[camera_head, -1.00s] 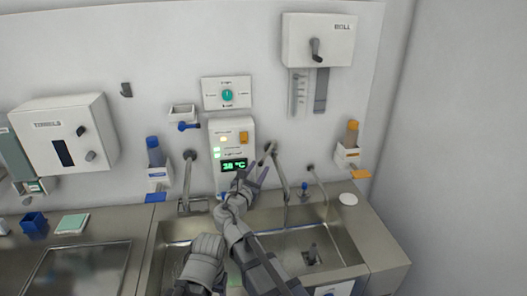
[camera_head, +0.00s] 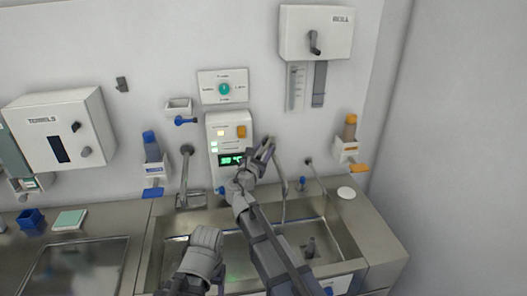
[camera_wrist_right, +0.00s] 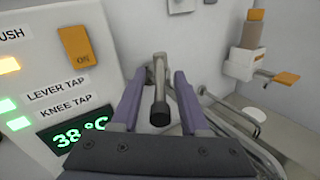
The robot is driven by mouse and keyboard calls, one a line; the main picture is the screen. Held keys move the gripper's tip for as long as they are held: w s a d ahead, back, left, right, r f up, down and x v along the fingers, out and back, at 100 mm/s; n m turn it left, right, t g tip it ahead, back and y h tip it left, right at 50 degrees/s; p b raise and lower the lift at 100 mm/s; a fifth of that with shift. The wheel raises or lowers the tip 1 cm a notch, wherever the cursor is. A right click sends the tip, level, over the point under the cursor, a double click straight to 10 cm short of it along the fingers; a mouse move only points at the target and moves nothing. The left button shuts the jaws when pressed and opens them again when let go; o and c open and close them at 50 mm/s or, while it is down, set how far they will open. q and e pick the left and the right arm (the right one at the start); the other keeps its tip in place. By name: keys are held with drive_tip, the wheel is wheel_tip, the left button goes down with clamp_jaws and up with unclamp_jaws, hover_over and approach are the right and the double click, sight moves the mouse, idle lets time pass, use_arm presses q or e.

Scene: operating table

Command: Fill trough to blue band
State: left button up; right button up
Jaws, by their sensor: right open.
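The steel trough (camera_head: 342,240) is set in the counter below the wall; my right arm crosses in front of it. The panel's display (camera_wrist_right: 80,138) reads 38 °C, beside lit lever tap and knee tap lamps.
Another tap (camera_head: 186,170) stands left of the panel. Bottles in wall holders hang at left (camera_head: 152,147) and right (camera_head: 349,128). A towel dispenser (camera_head: 60,128) and another wall dispenser (camera_head: 316,32) hang above. A thin curved pipe (camera_head: 315,175) rises right of my gripper.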

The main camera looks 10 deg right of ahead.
drive_tip(key=shift+w+d, duration=0.1)
drive_tip(key=shift+c, duration=0.3)
clamp_jaws()
idle(1.1)
